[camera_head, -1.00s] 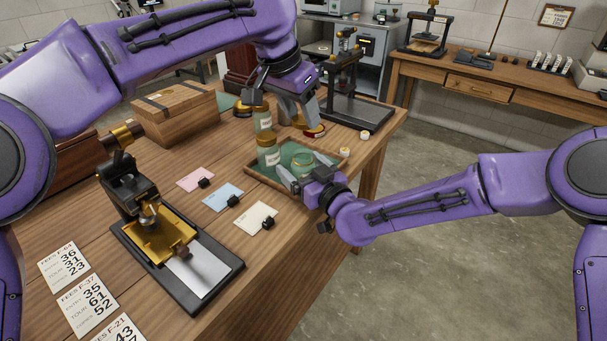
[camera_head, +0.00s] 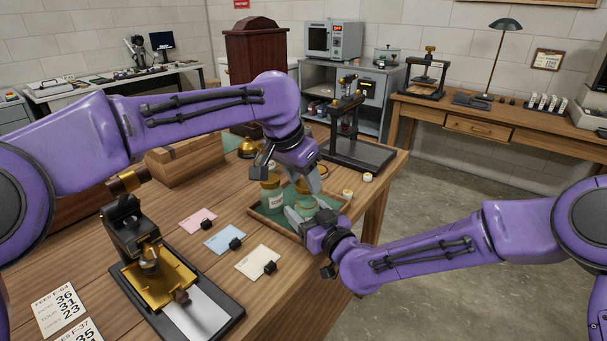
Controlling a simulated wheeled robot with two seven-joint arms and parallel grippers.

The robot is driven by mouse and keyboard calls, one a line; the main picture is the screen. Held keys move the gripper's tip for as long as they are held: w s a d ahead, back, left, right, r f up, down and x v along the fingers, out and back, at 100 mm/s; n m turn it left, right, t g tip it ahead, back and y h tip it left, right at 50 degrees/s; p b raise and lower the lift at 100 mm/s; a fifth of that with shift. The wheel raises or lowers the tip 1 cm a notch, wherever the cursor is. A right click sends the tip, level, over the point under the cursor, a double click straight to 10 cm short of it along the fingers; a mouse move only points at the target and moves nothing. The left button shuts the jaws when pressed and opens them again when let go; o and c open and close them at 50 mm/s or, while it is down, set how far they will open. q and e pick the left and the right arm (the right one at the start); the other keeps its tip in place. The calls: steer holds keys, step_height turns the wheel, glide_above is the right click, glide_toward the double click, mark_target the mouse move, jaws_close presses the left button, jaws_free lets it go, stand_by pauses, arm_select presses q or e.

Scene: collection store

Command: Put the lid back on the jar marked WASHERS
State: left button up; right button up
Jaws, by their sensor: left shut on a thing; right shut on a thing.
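An open glass jar (camera_head: 305,208) stands in the green-lined tray (camera_head: 262,225); my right gripper (camera_head: 309,212) is shut on it from the right. I cannot read a WASHERS label on it. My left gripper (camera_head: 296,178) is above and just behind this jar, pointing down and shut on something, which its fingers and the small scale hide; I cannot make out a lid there. A second jar (camera_head: 272,195) with a white label and a gold-coloured lid stands to the left in the tray. My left gripper hides much of the area behind.
A gold-coloured round thing (camera_head: 248,149) stands behind the tray. A black stand (camera_head: 358,152) is at the back right, with small white-topped pots (camera_head: 367,177) near the table edge. Coloured cards and a brass press (camera_head: 155,262) lie to the left.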

mark_target(302, 186)
arm_select(q)
steer(key=shift+f, duration=0.1)
steer(key=shift+f, duration=0.8)
steer(key=shift+f, duration=0.55)
arm_select(e)
jaws_close()
arm_select(q)
steer(key=m, duration=0.2)
steer(key=shift+w+m+g+h, duration=0.1)
steer(key=shift+m+g+h, duration=0.2)
steer(key=shift+g+h, duration=0.1)
steer(key=m, duration=0.2)
steer(key=m+g, duration=0.1)
steer(key=m, duration=0.1)
steer(key=shift+w+a+h, duration=0.15)
steer(key=shift+w+h, duration=0.05)
steer(key=shift+h, duration=0.1)
steer(key=o, duration=1)
